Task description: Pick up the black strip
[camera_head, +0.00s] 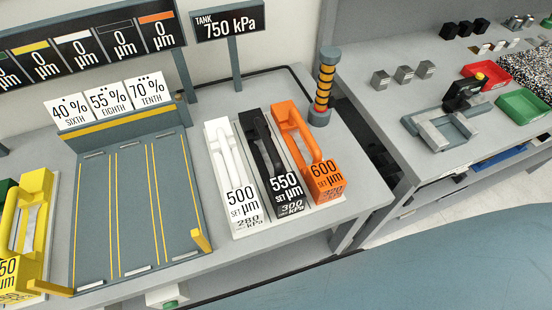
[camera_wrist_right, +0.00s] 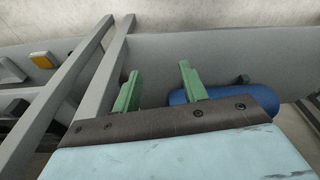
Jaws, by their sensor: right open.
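The black strip (camera_head: 264,150) is part of a black block labelled 550 µm and 300 kPa. It stands on the grey bench between a white block (camera_head: 224,160) labelled 500 µm and an orange block (camera_head: 297,135) labelled 600 µm. Each block carries a raised, handle-like strip of its own colour. My right gripper (camera_wrist_right: 159,70) shows only in its wrist view, with its two green fingers apart and nothing between them. The black strip is not seen in that view. My left gripper is not in view.
A grey lane tray (camera_head: 135,215) with yellow lines lies left of the white block. A yellow block (camera_head: 32,225) stands at far left. A ringed post (camera_head: 323,88) stands behind the orange block. A side bench holds red (camera_head: 487,75) and green (camera_head: 523,105) trays.

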